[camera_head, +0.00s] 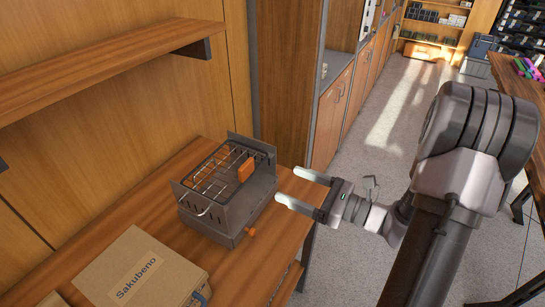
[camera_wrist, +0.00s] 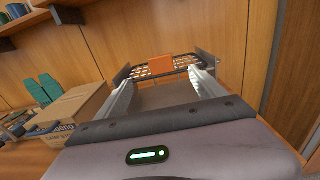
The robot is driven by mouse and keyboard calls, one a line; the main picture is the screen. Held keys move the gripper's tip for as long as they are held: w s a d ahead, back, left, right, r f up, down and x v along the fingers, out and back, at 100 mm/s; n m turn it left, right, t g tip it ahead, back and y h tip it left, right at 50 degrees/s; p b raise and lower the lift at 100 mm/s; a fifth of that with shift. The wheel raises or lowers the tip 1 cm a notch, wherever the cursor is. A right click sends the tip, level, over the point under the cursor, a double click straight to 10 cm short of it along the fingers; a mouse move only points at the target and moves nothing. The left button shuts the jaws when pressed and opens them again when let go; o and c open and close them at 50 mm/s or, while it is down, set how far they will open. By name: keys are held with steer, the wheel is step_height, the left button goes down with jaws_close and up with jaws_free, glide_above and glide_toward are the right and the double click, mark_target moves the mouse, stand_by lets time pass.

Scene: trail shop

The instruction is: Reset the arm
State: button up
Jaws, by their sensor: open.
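My gripper (camera_head: 295,188) is open and empty in the head view. Its two pale fingers point left toward a grey grill (camera_head: 228,203), with a small gap between them and it. In the wrist view the fingers (camera_wrist: 165,82) extend forward, apart, with the grill (camera_wrist: 160,95) showing beyond and between them. An orange block (camera_head: 247,169) rests on the grill's wire rack; it also shows in the wrist view (camera_wrist: 160,64). My arm comes in from the lower right.
The grill stands on a wooden counter (camera_head: 188,160) beside a cardboard box (camera_head: 140,272) marked Sakubeno. A wooden shelf (camera_head: 100,62) juts from the wall above. A wooden cabinet (camera_head: 335,110) stands behind. Pale floor (camera_head: 385,110) is open in the aisle.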

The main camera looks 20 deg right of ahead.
steer(key=s+a+r+n+g+y, duration=0.1)
steer(key=s+a+r+n+g, duration=0.1)
steer(key=s+a+n+g, duration=0.45)
steer(key=s+a+r+n+g, duration=0.1)
steer(key=a+n+g, duration=0.4)
steer(key=a, duration=0.5)
steer(key=s+a+n+g+h, duration=0.1)
steer(key=s+a+n+h, duration=0.2)
steer(key=s+n+h, duration=0.4)
steer(key=d+r+n+t+h, duration=0.1)
steer(key=n, duration=0.1)
steer(key=s+d+r+n+t, duration=0.1)
steer(key=n, duration=0.1)
steer(key=d+r+n+t+h, duration=0.1)
steer(key=r+n, duration=0.1)
steer(key=shift+s+d+r+t+h, duration=0.1)
steer(key=shift+s+t+h, duration=0.2)
steer(key=shift+t, duration=0.05)
